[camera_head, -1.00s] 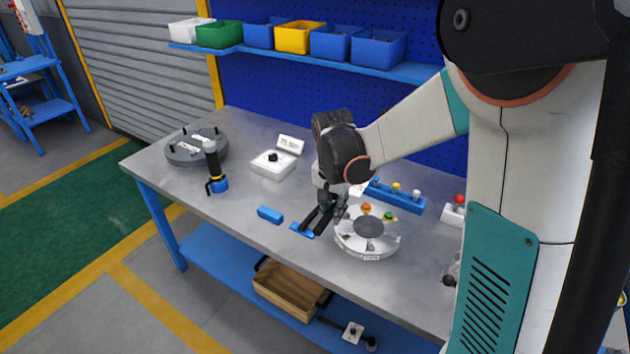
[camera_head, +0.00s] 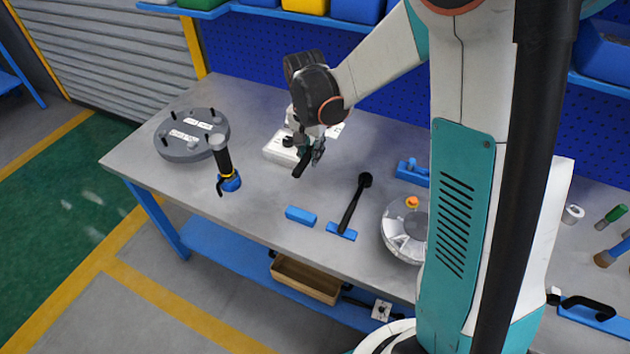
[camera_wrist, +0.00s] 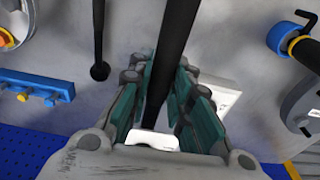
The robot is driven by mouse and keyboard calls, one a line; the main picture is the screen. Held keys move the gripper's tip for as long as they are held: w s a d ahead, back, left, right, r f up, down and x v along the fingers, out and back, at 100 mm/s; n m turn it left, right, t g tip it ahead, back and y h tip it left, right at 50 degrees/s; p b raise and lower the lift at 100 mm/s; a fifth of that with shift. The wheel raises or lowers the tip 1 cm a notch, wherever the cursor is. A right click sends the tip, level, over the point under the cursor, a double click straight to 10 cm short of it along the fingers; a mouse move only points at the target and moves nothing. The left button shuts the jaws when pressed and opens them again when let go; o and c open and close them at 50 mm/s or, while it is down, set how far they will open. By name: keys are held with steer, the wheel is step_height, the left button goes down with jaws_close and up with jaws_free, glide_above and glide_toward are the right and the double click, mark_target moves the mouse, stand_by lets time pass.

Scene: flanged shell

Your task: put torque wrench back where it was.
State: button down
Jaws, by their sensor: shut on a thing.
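My gripper (camera_head: 308,158) is above the bench, in front of the white box, shut on a black bar that I take for the torque wrench (camera_head: 300,166). In the wrist view the torque wrench (camera_wrist: 172,55) runs between the teal finger pads and out of the top of the picture. Its far end is not seen. A second black tool with a round end (camera_head: 352,205) lies on the bench across a blue block (camera_head: 340,233); it also shows left of the held bar in the wrist view (camera_wrist: 98,40). Another blue block (camera_head: 300,215) beside it is bare.
A grey flanged disc (camera_head: 180,150) with upright pins lies at the bench's left end. A black power tool (camera_head: 222,160) stands in a blue base near it. The white box (camera_head: 277,150) is behind my gripper. A round silver shell (camera_head: 400,245) is at the right, partly hidden by my column.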

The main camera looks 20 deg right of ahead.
step_height(320, 180, down, 16)
steer(key=b, duration=0.4)
steer(key=shift+f, duration=0.1)
steer(key=c, duration=1.8)
jaws_free()
steer(key=shift+f, duration=0.1)
steer(key=o, duration=0.3)
steer(key=shift+o, duration=0.2)
